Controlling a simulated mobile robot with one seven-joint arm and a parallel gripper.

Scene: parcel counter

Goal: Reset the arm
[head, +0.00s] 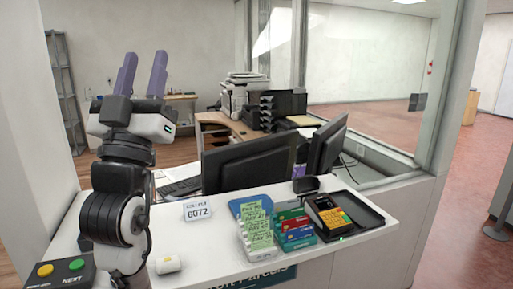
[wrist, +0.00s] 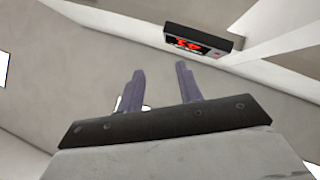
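My gripper (head: 142,75) is raised above the left part of the white counter in the head view, with its two purple fingers pointing up. The fingers stand apart with nothing between them. In the wrist view my gripper (wrist: 160,88) also shows two separated fingers, with wall and ceiling behind them. My arm rises in front of the counter's left side and hides part of it.
The white counter (head: 345,258) holds a button box (head: 66,273), a small roll (head: 168,264), a number sign (head: 198,210), a card rack (head: 297,230) and a payment terminal (head: 331,218). Monitors (head: 245,163) stand behind. A red-lit display (wrist: 203,42) hangs overhead.

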